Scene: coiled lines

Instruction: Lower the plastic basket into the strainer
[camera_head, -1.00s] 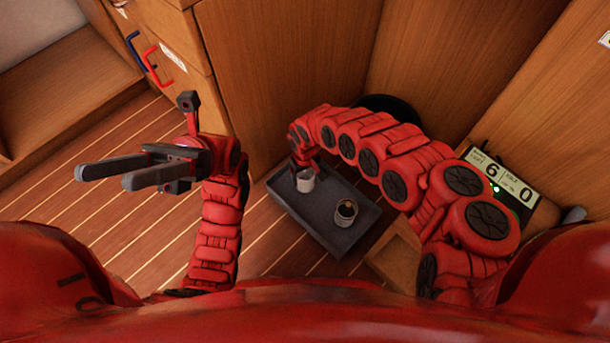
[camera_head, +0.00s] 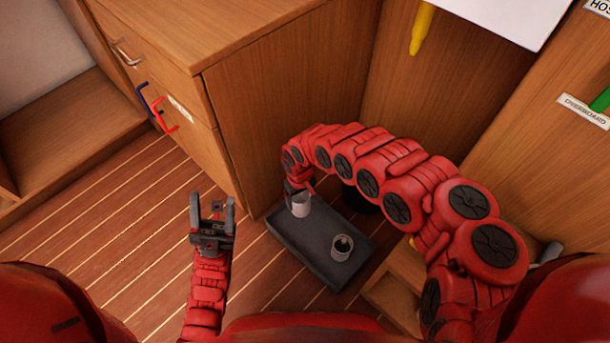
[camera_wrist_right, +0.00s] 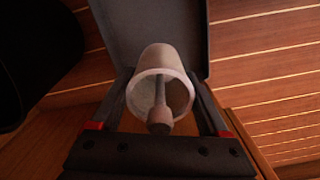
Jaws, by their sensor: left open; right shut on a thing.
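The plastic basket (camera_head: 301,206) is a small whitish cup at the tray's far left end. My right gripper (camera_head: 294,190) is shut on it from above. In the right wrist view the basket (camera_wrist_right: 153,58) sits between the two fingers, its round opening facing the camera and a knobbed stem inside. I cannot tell whether it touches the tray. A grey cup with a dark inside, apparently the strainer (camera_head: 342,250), stands upright on the tray, apart from the basket. My left gripper (camera_head: 212,199) is open and empty, left of the tray.
The dark grey tray (camera_head: 310,240) lies low beside the wooden cabinet (camera_head: 275,110). Wooden panels (camera_head: 440,95) rise behind my right arm. Red (camera_head: 164,122) and blue (camera_head: 147,100) hooks hang on the drawers. The striped floor (camera_head: 130,230) at left is clear.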

